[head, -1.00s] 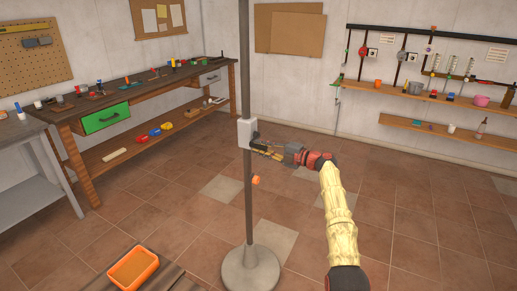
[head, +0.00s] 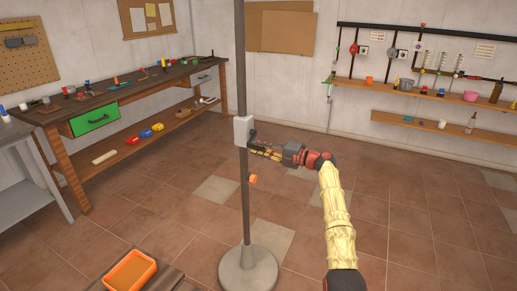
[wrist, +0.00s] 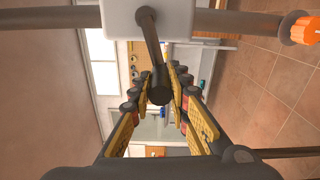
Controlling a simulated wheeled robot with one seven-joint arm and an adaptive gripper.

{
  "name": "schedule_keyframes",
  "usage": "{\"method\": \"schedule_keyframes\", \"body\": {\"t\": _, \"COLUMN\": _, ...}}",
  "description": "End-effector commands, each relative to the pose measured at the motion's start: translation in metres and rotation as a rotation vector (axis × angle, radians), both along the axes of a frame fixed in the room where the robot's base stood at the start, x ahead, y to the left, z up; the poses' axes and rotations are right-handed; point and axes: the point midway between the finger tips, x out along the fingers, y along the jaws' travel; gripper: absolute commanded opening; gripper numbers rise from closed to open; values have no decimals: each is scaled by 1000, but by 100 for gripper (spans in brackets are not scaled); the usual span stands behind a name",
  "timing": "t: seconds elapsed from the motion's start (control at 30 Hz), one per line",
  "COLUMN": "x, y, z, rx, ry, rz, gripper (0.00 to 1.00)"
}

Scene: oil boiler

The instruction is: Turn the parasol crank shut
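The parasol pole (head: 246,205) stands upright in a round grey base (head: 248,270). A white crank housing (head: 243,130) sits on the pole and also shows at the top of the wrist view (wrist: 122,18). A dark crank arm (wrist: 151,38) runs from the housing to a round dark crank handle (wrist: 160,90). My gripper (head: 258,149) reaches the crank from the right. In the wrist view, its yellow-padded fingers (wrist: 160,84) lie close on both sides of the handle and appear to pinch it. The canopy is out of view.
An orange knob (head: 252,179) sticks out of the pole below the housing. An orange tray (head: 130,273) is at the lower left. A workbench (head: 140,90) and wall shelves (head: 440,98) stand behind.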

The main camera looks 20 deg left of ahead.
Motion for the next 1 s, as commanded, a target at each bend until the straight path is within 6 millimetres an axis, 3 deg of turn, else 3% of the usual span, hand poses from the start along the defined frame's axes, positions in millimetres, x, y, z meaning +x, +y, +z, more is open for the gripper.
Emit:
{"method": "schedule_keyframes", "body": {"t": 0.33, "x": -1, "y": 1, "z": -2, "rx": -1, "ry": 3, "rz": 3, "gripper": 37}}
{"method": "schedule_keyframes", "body": {"t": 0.67, "x": 0, "y": 0, "z": 2, "rx": 0, "ry": 0, "rz": 1, "gripper": 37}}
{"method": "schedule_keyframes", "body": {"t": 1.0, "x": 0, "y": 0, "z": 51, "rx": 2, "ry": -3, "rz": -2, "gripper": 37}}
